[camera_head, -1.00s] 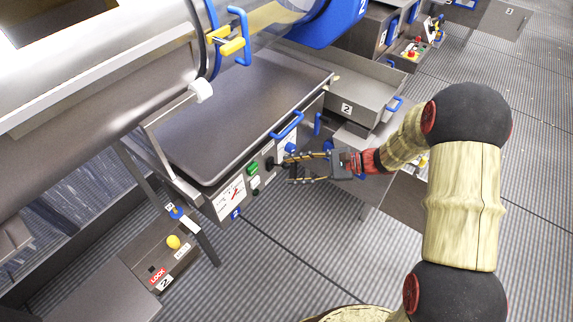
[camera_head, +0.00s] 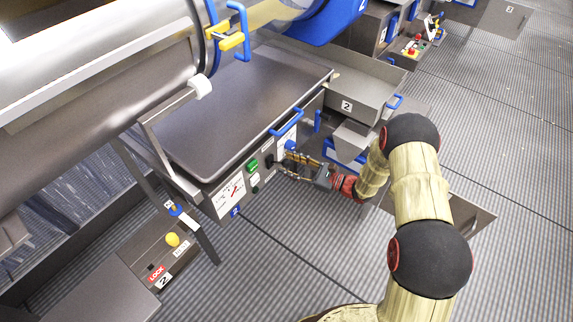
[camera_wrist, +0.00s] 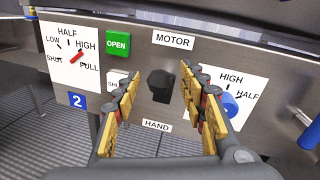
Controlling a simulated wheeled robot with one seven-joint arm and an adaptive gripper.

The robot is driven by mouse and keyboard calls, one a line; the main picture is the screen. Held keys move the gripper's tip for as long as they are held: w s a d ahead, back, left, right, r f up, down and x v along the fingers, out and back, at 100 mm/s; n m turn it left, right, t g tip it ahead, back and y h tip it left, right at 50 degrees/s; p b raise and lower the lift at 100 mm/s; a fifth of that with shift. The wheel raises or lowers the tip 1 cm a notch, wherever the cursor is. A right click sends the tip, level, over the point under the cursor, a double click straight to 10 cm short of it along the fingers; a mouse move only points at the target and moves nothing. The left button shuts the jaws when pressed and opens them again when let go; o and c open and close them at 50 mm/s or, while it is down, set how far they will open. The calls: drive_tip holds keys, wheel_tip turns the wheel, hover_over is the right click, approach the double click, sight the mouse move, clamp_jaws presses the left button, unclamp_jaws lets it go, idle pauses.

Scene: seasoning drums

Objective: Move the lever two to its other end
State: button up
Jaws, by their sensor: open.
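A dark control panel (camera_wrist: 195,60) marked with a blue "2" label fills the wrist view. A black lever knob (camera_wrist: 160,83) sits on it between the words MOTOR above and HAND below. Its body stands near upright, and which end it points to is hard to tell. My gripper (camera_wrist: 160,74) is open and empty, with one finger on each side of the knob in the picture. Whether the fingers touch it I cannot tell. In the head view my gripper (camera_head: 284,163) reaches the panel front (camera_head: 238,183) from the right, and the knob is small there.
Left of the knob are a green OPEN button (camera_wrist: 118,44), a white button (camera_wrist: 117,78) and a red-pointer dial (camera_wrist: 77,57). A blue knob (camera_wrist: 230,104) is close behind the right finger. A blue handle (camera_head: 287,122) juts out above the panel.

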drive_tip(key=shift+w+a, duration=0.3)
drive_tip(key=shift+a, duration=0.35)
drive_tip(key=c, duration=0.3)
drive_tip(key=c, duration=0.8)
